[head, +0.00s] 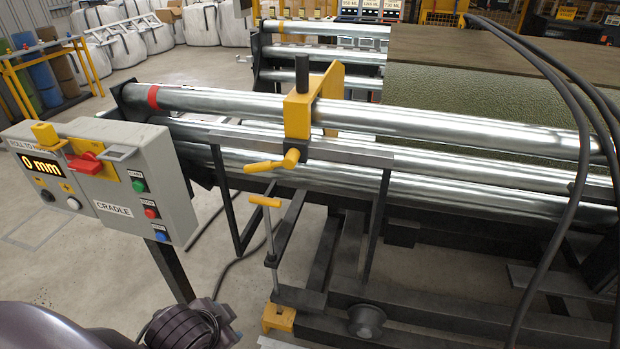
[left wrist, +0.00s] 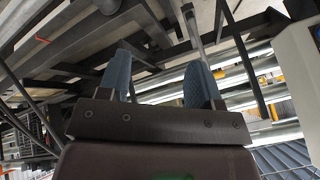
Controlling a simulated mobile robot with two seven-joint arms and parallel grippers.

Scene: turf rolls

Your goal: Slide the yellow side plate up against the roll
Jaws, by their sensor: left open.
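The yellow side plate (head: 298,112) stands upright on the front steel tubes, with a black handle (head: 302,72) on top and a yellow lever (head: 274,162) at its front. The green turf roll (head: 470,85) lies to its right, and a gap with bare tube separates the two. In the left wrist view my left gripper (left wrist: 159,75) has its two blue-grey fingers spread, with nothing between them. It faces dark frame beams and steel tubes. In the head view only dark links of my arm show at the lower left. My right gripper is in neither view.
A grey control box (head: 90,180) reading "0 mm" stands left of the cradle on a dark post. A yellow-topped screw clamp (head: 265,202) stands before the tubes. Black hoses (head: 570,110) hang in front of the roll.

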